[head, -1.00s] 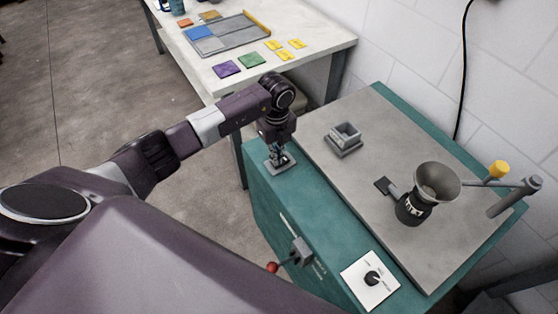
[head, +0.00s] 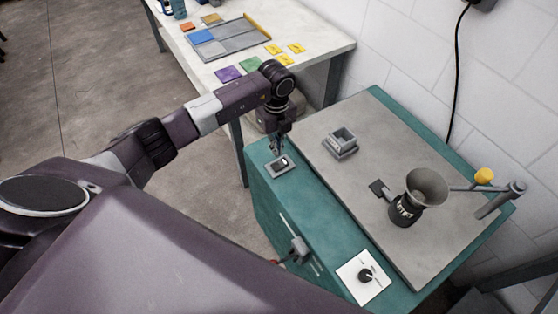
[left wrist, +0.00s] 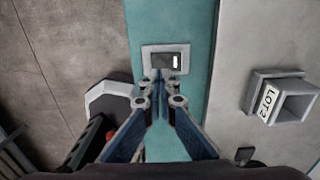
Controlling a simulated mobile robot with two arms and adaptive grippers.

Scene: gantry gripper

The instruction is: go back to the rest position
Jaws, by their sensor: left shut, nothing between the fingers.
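My left gripper (head: 277,148) is over the green edge of the machine bench, just above a grey plate with a dark rocker switch (head: 282,164). Its fingers are shut and hold nothing. In the left wrist view the shut fingertips (left wrist: 160,80) point at the switch plate (left wrist: 165,50), which shows just beyond them. The switch is in plain sight, with a small white mark on it. My right gripper is in neither view.
The bench top (head: 360,190) carries a grey square holder (head: 341,143), labelled LOT2 in the wrist view, and a dark funnel device (head: 410,200). A lever (head: 298,250) and a dial plate (head: 364,277) are at the front. A white table (head: 310,55) stands behind.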

